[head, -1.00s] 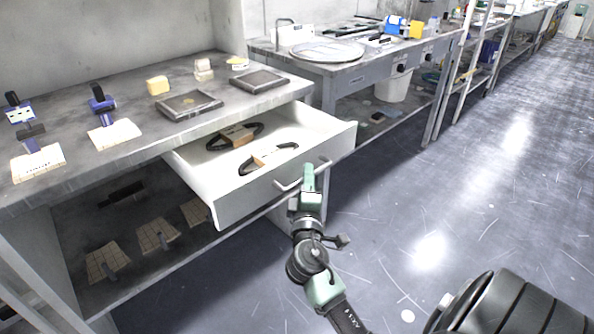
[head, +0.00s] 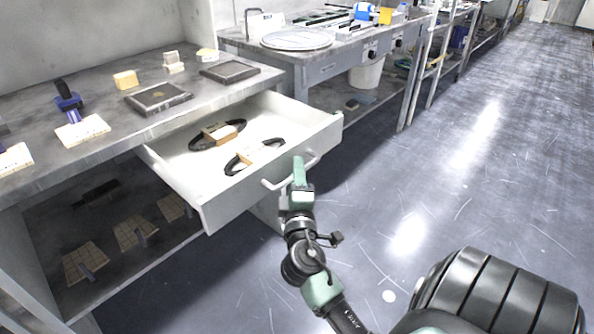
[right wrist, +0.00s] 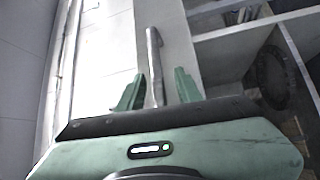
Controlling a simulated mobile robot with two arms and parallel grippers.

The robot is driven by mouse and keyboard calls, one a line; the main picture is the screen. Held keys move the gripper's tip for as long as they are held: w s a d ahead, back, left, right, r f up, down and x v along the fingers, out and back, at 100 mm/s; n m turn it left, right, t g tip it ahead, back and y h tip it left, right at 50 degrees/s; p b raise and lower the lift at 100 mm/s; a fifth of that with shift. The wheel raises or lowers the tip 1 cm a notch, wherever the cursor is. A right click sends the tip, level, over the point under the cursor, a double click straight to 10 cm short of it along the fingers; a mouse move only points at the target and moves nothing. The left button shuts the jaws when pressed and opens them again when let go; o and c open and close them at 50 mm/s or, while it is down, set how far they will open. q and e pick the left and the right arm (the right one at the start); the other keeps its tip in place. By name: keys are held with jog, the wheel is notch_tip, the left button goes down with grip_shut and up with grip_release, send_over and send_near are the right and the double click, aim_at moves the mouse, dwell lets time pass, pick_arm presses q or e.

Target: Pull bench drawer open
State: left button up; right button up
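The white bench drawer (head: 262,184) stands well out from under the grey bench top. Its bar handle (head: 271,185) is on the front panel and also shows in the right wrist view (right wrist: 154,62). My right gripper (head: 299,172) is at this handle. In the right wrist view the handle runs between the two green fingers (right wrist: 158,88), which stand close on either side of it; the exact contact is hard to see. My left gripper is not in view.
Two black-strapped items with tan blocks (head: 222,131) lie in the drawer. The bench top (head: 105,97) holds trays, a yellow block and blue-handled tools. Tan plates (head: 86,262) lie on the shelf below. Open floor (head: 440,190) spreads to the right.

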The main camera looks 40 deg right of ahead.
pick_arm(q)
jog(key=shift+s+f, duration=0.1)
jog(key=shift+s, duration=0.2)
